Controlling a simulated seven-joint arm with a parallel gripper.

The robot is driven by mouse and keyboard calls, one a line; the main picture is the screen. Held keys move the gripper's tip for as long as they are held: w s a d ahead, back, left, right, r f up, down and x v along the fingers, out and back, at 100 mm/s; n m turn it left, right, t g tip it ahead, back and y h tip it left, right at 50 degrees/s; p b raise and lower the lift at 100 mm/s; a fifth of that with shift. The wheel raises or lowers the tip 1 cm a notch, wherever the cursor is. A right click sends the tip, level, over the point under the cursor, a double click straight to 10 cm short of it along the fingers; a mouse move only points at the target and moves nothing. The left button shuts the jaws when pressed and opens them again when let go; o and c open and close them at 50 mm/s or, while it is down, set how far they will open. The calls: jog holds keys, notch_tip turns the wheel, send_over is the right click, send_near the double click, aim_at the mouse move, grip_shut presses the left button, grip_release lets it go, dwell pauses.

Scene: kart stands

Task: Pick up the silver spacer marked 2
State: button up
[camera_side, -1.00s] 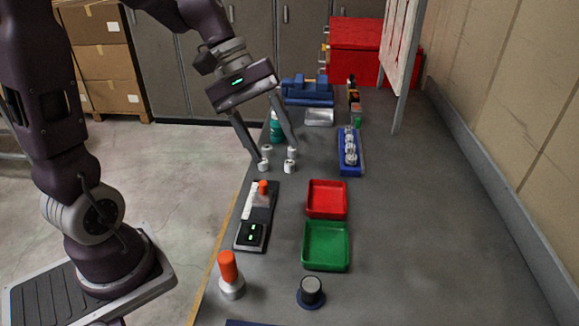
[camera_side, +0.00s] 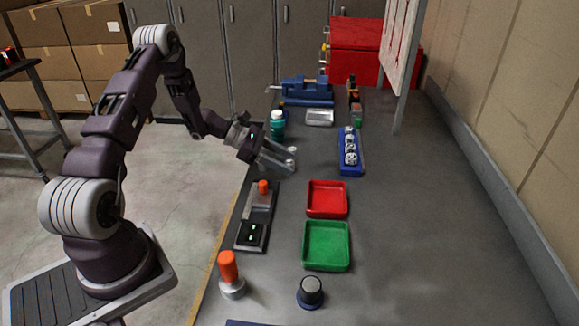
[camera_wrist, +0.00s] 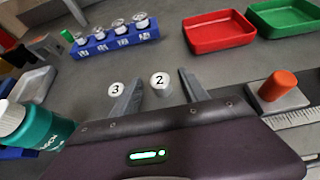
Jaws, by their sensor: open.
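The silver spacer marked 2 (camera_wrist: 160,88) stands upright between my gripper's two fingers (camera_wrist: 161,78) in the wrist view, with a gap on each side. My gripper is open and holds nothing. A second spacer, marked 3 (camera_wrist: 115,90), stands just outside the left finger. In the side view my gripper (camera_side: 292,165) is low over the table, tilted with its fingers pointing right. One small pale spacer (camera_side: 292,150) shows beside the far finger; its mark is unreadable there. The spacer marked 2 cannot be made out in the side view.
A teal bottle (camera_side: 277,125) stands close behind my gripper. A blue rack (camera_side: 351,165) with several silver pieces is to the right. Red (camera_side: 327,213) and green (camera_side: 327,266) trays and a scale with an orange-topped piece (camera_side: 263,187) lie nearer. The right side of the table is clear.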

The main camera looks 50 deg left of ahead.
grip_shut()
